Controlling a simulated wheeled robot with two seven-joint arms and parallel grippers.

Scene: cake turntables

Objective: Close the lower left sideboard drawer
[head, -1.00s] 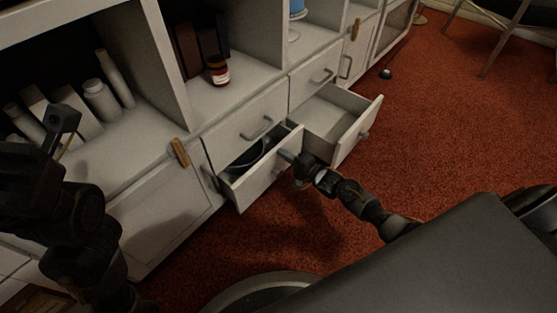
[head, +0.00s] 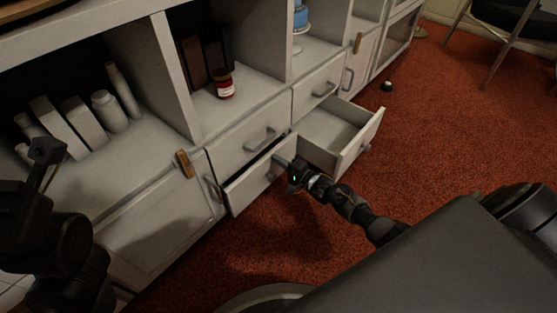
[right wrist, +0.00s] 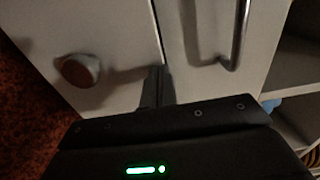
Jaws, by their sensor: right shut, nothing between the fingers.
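The lower left drawer (head: 253,188) of the white sideboard stands slightly open, its front a little out from the cabinet and its inside showing as a narrow dark gap. My right gripper (head: 283,161) is shut and empty at the right part of that front. In the right wrist view the fingers (right wrist: 157,87) are at the edge of the drawer front, beside its round knob (right wrist: 80,70); I cannot tell whether they touch. The bar handle (right wrist: 238,35) of the drawer above also shows there. My left gripper (head: 46,152) is at the left edge, its jaws unclear.
The lower right drawer (head: 357,143) is open well out, close to my right arm. The upper drawers are shut. A red-labelled jar (head: 224,84), dark books and white bottles (head: 108,110) stand on the shelves.

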